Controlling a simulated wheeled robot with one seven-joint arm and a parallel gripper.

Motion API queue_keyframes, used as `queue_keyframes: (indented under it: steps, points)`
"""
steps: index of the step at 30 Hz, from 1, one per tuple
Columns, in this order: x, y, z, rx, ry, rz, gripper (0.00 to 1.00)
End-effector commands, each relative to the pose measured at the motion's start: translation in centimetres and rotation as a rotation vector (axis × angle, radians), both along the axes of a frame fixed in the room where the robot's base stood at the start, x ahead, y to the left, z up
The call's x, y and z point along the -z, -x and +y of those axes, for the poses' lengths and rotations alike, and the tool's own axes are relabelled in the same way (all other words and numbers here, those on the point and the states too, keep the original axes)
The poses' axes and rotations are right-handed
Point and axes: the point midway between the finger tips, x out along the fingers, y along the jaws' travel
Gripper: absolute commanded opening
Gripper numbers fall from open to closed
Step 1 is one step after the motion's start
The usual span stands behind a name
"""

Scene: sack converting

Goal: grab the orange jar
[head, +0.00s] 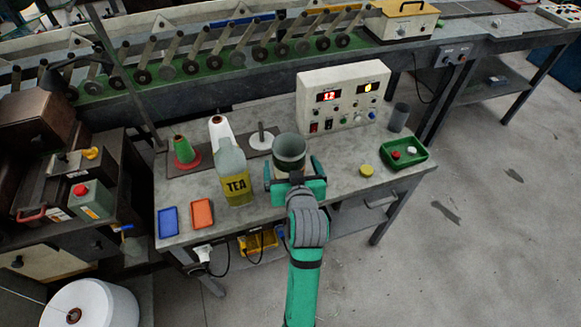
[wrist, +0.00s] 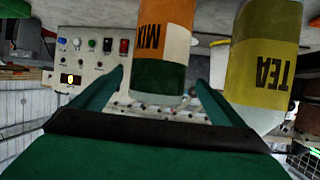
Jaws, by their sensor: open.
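The orange jar (wrist: 165,45) shows upside down in the wrist view, with an orange band lettered MIX, a white band and a dark green band. In the head view I see mainly its grey round rim (head: 289,147); my gripper hides most of its body. My gripper (head: 293,170) is open at the jar's near side, with a finger to each side of it. In the wrist view the jar shows between the fingers (wrist: 159,82) of my gripper, with gaps visible. I cannot tell how deep it sits between them.
A TEA bottle (head: 235,175) stands close left of the jar and also shows in the wrist view (wrist: 265,60). A control box (head: 343,97) stands behind. A yellow lid (head: 366,170) and green tray (head: 403,154) lie right. Blue (head: 168,222) and orange (head: 202,214) trays lie front left.

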Motion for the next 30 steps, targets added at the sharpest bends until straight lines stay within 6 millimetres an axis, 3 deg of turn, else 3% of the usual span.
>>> queue_keyframes:
  steps: [7, 16, 25, 26, 30]
  points:
    - [0.7, -1.6, 0.1, 0.000, 0.000, 0.000, 0.94]
    - [2.0, -5.2, 0.5, -0.001, -0.001, -0.001, 0.94]
    - [2.3, -5.6, 0.5, 0.000, 0.000, 0.000, 0.94]
    - [2.3, -5.6, 0.5, 0.000, 0.000, 0.000, 0.92]
    - [2.2, -5.6, 0.5, 0.000, 0.000, 0.000, 0.58]
